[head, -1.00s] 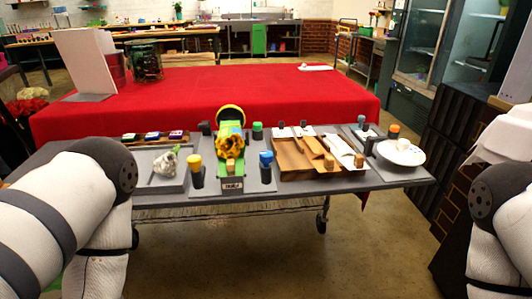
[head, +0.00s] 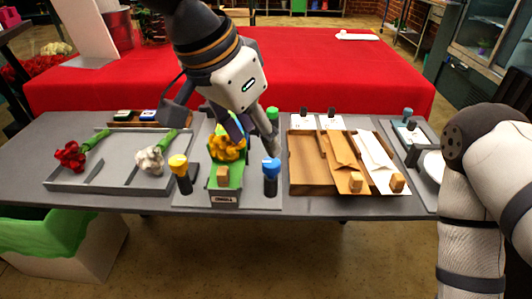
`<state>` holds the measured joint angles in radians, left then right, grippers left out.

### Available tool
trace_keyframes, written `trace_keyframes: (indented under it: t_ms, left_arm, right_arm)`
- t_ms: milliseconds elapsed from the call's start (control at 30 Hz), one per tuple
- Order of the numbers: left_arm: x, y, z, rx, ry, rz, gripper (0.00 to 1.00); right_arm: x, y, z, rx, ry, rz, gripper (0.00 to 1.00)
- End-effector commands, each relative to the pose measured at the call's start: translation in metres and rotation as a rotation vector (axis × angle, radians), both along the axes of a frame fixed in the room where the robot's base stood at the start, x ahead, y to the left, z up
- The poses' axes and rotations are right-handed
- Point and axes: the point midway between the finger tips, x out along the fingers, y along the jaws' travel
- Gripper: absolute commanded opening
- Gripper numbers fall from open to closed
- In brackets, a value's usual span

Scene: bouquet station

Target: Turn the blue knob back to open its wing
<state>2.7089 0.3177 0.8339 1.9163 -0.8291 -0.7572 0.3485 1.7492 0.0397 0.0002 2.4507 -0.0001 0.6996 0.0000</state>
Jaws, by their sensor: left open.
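The blue knob (head: 271,167) sits on a dark upright post at the front right of the grey fixture plate. Yellow flowers (head: 228,148) lie in the green-lined holder to its left. Which part is the blue knob's wing cannot be told, as my gripper covers part of the holder. My left gripper (head: 258,143) is open and points down above the holder. One finger is beside the flowers; the other is just behind and above the blue knob. Whether that finger touches the knob is unclear. My right arm shows at the right edge, but its gripper is out of view.
A yellow knob (head: 178,164) stands left of the holder and a green knob (head: 272,114) behind the blue one. A brown tray (head: 305,176) is close on the right. A grey tray (head: 118,182) with red and white flowers lies left.

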Motion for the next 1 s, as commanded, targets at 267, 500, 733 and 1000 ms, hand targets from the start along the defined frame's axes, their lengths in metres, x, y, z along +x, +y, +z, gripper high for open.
trace_keyframes:
  t_ms: [267,500,733,1000]
  left_arm:
    - [0.017,-0.016,-0.057,0.000,0.003,0.000,0.46]
    - [0.021,-0.020,-0.069,0.000,0.000,0.000,0.46]
    - [0.020,-0.019,-0.069,-0.001,0.001,0.001,0.28]
    - [0.020,-0.019,-0.069,0.000,0.001,0.000,0.00]
  right_arm:
    - [0.001,0.000,0.000,0.000,-0.003,0.000,0.00]
    - [0.001,0.000,0.001,0.000,-0.005,0.000,0.00]
    - [0.001,0.000,0.001,0.000,-0.005,0.000,0.00]
    - [0.001,0.000,0.001,0.000,-0.005,0.000,0.00]
